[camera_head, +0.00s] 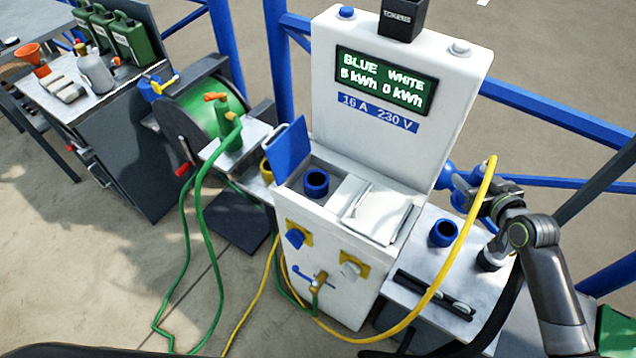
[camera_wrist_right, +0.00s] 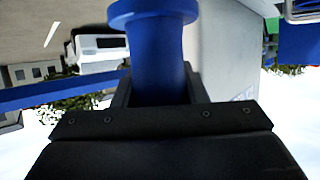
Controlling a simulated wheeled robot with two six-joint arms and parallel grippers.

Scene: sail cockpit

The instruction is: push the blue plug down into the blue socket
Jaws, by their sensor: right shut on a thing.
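The blue socket (camera_head: 316,183) sits in the top recess of the white pedestal, facing up, under a raised blue lid (camera_head: 290,150). My right gripper (camera_head: 472,192) is shut on the blue plug (camera_head: 452,180), to the right of the pedestal and above the side shelf, well apart from the socket. In the right wrist view the blue plug (camera_wrist_right: 155,60) stands out between the fingers, its wide end away from them. A yellow cable (camera_head: 446,270) arches up by the gripper and hangs down towards the front. My left gripper is out of view.
A white flap (camera_head: 377,213) covers the compartment right of the socket. A blue ring-shaped holder (camera_head: 444,233) stands on the side shelf (camera_head: 470,285). The pedestal's screen panel (camera_head: 385,80) rises behind. A green hose reel (camera_head: 195,110) stands left.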

